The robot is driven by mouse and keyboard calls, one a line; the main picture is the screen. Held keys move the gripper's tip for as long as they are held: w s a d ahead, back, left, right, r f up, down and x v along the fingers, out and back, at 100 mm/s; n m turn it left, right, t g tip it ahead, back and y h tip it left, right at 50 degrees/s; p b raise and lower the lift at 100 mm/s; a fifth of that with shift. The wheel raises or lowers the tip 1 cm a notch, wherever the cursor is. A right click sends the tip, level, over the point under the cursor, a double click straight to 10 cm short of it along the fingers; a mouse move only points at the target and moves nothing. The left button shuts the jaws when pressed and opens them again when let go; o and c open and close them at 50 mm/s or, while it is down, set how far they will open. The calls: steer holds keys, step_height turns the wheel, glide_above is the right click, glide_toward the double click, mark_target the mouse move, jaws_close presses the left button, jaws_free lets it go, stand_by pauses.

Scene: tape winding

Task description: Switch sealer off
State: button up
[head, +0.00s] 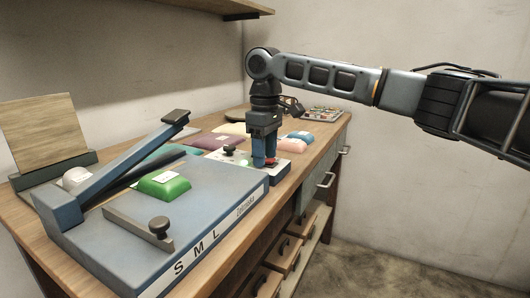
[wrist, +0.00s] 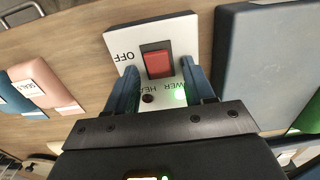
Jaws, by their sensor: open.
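The sealer (head: 215,205) is a blue-grey flat bed with its lever arm raised, on the wooden bench in the head view. Its white switch panel (head: 233,157) lies just behind it and carries a red rocker switch (wrist: 158,62). A second small lamp (wrist: 148,98) is dark. My gripper (wrist: 160,80) is open, pointing down over the panel, with one finger on each side of the switch. Whether the fingers touch the panel is unclear.
A green packet (head: 164,186) lies on the sealer bed. Several coloured packets lie behind, with pink ones (head: 292,146) right of my gripper. A tray of small items (head: 322,115) stands at the far end. A wall shelf (head: 200,6) hangs above.

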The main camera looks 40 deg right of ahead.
jaws_close()
stand_by(0.4)
steer(key=shift+s+p, duration=0.1)
steer(key=shift+p, duration=0.25)
steer(key=shift+s+t+y+p, duration=0.2)
steer(key=shift+t+y+p, duration=0.2)
steer(key=shift+t+p, duration=0.45)
steer(key=shift+s+d+t+y+p, duration=0.15)
steer(key=shift+t+y+p, duration=0.1)
steer(key=shift+t, duration=0.5)
steer(key=shift+s+t+y+p, duration=0.15)
steer(key=shift+t+y, duration=0.1)
steer(key=shift+t, duration=0.45)
